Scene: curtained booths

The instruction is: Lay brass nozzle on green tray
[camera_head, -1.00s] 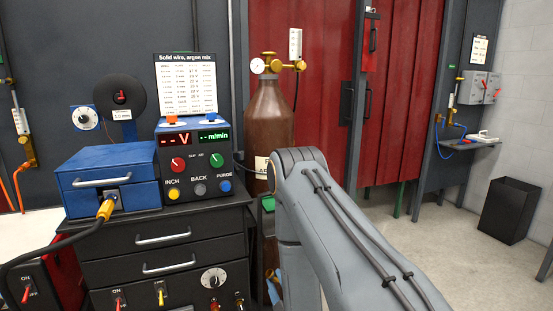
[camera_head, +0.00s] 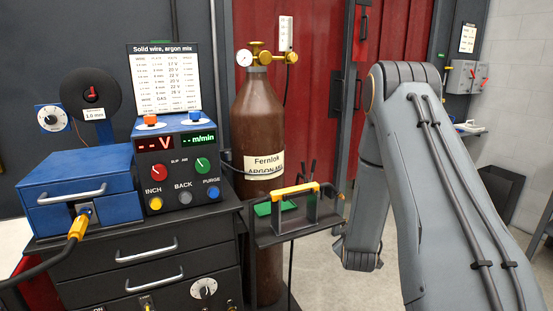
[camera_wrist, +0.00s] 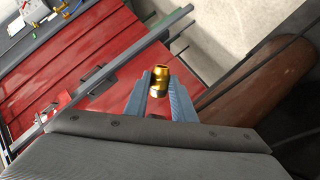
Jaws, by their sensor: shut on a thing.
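In the wrist view, a small brass nozzle (camera_wrist: 159,77) sits between the two blue-grey fingers of my gripper (camera_wrist: 160,88), which is shut on it. In the head view, my arm stands on the right, and the gripper and nozzle are hidden from sight. The green tray (camera_head: 264,209) lies on a small dark side shelf, left of my arm. It is partly hidden behind a stand with a yellow bar. My gripper is apart from the tray.
A yellow-topped stand (camera_head: 298,190) with dark upright rods behind it occupies the side shelf (camera_head: 285,234). A brown gas cylinder (camera_head: 258,125) stands behind the shelf. A black cabinet (camera_head: 150,265) with a blue feeder box (camera_head: 85,190) and control panel (camera_head: 180,170) stands left. A red curtain hangs behind.

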